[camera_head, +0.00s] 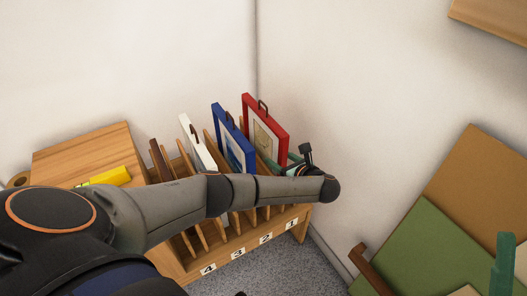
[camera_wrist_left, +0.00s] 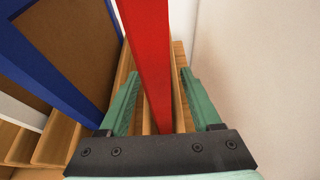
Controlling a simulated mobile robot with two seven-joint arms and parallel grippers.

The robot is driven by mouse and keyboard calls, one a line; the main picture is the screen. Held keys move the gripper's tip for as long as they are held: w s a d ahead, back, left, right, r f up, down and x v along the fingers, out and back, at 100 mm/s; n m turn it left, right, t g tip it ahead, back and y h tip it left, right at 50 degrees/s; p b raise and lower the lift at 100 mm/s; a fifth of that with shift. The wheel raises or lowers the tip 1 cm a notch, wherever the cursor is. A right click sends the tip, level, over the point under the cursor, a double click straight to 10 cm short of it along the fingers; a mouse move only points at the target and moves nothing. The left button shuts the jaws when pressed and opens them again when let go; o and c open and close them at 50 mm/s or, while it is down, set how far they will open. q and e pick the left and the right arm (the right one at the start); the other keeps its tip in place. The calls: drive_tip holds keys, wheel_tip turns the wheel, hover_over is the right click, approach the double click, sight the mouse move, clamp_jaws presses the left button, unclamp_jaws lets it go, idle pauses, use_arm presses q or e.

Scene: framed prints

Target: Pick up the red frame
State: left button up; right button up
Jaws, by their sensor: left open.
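The red frame (camera_head: 265,128) stands upright in the rightmost part of the slotted wooden rack (camera_head: 290,222), with a small dark handle on its top edge. In the left wrist view, the red frame (camera_wrist_left: 148,50) shows edge-on and runs down between the two green fingers. My left gripper (camera_head: 293,164) is at the near side of the red frame; in its wrist view the gripper (camera_wrist_left: 158,105) is open, with a finger on each side of the frame and gaps to both. The lower part of the frame is hidden by my left arm.
A blue frame (camera_head: 233,140) stands just left of the red one, also in the left wrist view (camera_wrist_left: 45,70). A white frame (camera_head: 196,142) and a brown one (camera_head: 159,160) stand further left. A white wall (camera_head: 380,100) rises close on the right.

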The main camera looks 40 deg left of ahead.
sight(263, 145)
use_arm(q)
drive_tip(key=shift+b+x, duration=0.5)
drive_tip(key=shift+x, duration=1)
drive_tip(key=shift+c, duration=0.3)
drive_tip(key=shift+s, duration=0.1)
clamp_jaws()
